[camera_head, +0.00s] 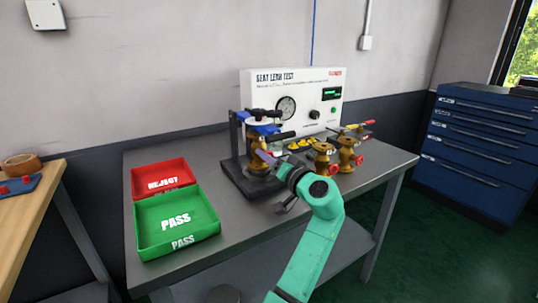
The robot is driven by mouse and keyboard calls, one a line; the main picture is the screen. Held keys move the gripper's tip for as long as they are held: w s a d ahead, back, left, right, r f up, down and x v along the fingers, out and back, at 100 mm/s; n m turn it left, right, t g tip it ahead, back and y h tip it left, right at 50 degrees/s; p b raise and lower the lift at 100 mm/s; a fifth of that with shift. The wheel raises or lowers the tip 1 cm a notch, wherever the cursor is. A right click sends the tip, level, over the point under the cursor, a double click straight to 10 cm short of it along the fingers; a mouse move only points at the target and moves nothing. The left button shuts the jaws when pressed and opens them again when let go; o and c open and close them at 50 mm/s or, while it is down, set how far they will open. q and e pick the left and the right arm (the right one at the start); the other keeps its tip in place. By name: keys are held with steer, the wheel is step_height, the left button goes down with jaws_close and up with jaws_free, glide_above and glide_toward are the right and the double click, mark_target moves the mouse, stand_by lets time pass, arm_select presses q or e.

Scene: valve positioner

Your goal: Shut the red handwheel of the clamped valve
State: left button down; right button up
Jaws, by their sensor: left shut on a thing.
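The brass valve (255,165) stands in the dark clamp fixture (239,172) on the grey bench, below a blue clamp part. My left gripper (268,160) reaches in from the front right and is shut at the right side of this valve. What lies between its fingers is too small to make out. The valve's red handwheel is not clearly seen; the gripper covers that side. My right gripper is not in view.
Two loose brass valves (346,155) with red handwheels stand to the right. The white seat leak test box (309,95) is behind. A red REJECT tray (162,176) and green PASS tray (177,222) lie left on the bench (230,225). The bench front is clear.

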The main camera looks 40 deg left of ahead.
arm_select(q)
steer(key=shift+r, duration=0.1)
stand_by(0.4)
steer(key=shift+c, duration=2.2)
jaws_free()
steer(key=shift+a, duration=0.1)
